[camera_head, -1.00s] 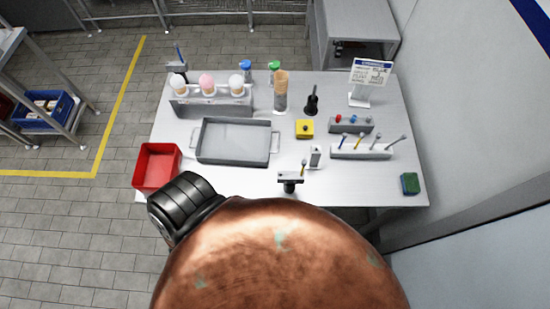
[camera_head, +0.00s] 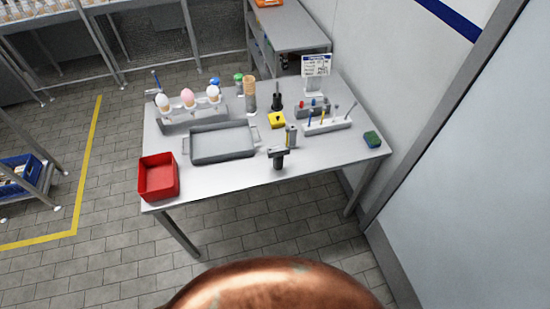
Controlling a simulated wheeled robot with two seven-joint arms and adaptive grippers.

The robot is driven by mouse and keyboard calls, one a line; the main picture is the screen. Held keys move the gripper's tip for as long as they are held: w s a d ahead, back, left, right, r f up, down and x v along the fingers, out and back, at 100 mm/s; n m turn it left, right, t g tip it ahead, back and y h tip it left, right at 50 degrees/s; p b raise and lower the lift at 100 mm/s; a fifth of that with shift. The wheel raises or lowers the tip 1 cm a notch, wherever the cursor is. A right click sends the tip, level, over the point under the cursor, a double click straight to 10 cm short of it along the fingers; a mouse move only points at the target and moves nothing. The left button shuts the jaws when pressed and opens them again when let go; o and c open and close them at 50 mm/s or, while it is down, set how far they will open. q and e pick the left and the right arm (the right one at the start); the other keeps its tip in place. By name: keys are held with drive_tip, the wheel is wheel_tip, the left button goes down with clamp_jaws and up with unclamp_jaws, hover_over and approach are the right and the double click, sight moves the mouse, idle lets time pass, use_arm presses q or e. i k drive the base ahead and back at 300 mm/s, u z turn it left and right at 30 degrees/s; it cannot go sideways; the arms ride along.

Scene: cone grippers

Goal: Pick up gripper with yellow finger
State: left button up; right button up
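A small T-shaped tool (camera_head: 278,158), grey on top and dark below, stands upright near the table's front edge, right of centre. A thin yellow upright finger seems to rise from its right end, but it is too small to be sure. A similar tool with a blue finger (camera_head: 156,82) is at the table's back left corner. Neither of my grippers shows, so their state is hidden. Nothing is seen touching the tools.
A wall stands at right. Floor is clear before the table.

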sight(277, 152)
drive_tip(key=z, duration=0.15)
drive_tip(key=i, duration=0.8)
drive_tip(key=u, duration=1.7)
drive_tip(key=k, duration=0.95)
drive_tip(key=u, duration=0.05)
